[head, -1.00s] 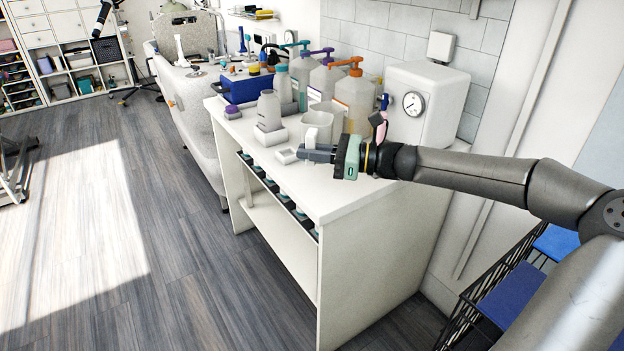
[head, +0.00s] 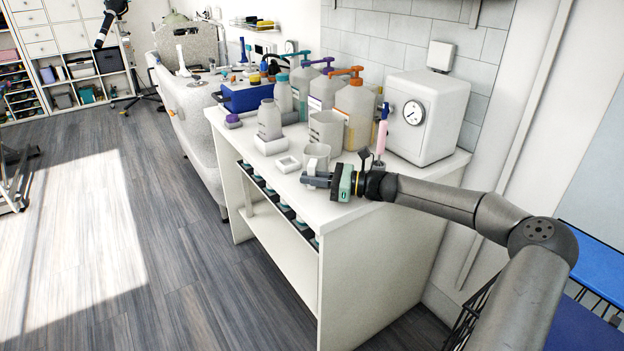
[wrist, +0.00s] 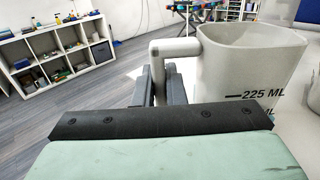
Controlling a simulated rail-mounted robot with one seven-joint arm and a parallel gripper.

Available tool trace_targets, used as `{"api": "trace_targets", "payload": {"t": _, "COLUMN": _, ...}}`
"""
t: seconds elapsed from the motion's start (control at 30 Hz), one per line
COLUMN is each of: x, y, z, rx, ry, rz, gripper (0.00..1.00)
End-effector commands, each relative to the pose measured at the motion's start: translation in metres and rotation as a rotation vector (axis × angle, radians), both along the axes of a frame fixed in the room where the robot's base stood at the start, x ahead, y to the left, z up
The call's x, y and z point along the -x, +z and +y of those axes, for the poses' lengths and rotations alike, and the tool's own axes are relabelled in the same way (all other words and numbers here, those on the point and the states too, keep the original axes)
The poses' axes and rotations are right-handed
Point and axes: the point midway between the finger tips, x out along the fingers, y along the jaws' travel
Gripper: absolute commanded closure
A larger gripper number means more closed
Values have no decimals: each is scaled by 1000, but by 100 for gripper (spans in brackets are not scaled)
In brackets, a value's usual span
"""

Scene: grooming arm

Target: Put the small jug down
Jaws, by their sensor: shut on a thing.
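The small jug (head: 316,155) is a pale grey, open-topped cup, upright at the front part of the white counter (head: 345,209). In the wrist view the small jug (wrist: 250,65) shows a 225 ML mark and a handle on its left side. My gripper (head: 312,181) is shut on that handle; in the wrist view its dark fingers (wrist: 160,86) stand on either side of it. The jug's base is hidden, so I cannot tell whether it touches the counter.
A larger jug (head: 325,131) stands just behind, with pump bottles (head: 355,110) beyond it. A white box with a gauge (head: 428,118) stands at right. The counter's front edge is close to my gripper.

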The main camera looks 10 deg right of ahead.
Motion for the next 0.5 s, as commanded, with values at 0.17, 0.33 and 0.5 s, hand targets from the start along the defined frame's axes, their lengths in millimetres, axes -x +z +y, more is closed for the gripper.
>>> {"api": "trace_targets", "payload": {"t": 0.17, "x": 0, "y": 1, "z": 0, "rx": 0, "ry": 1, "rz": -2, "gripper": 100}}
{"api": "trace_targets", "payload": {"t": 0.33, "x": 0, "y": -2, "z": 0, "rx": -1, "ry": 1, "rz": 0, "gripper": 100}}
{"api": "trace_targets", "payload": {"t": 0.5, "x": 0, "y": -3, "z": 0, "rx": 0, "ry": 1, "rz": 0, "gripper": 68}}
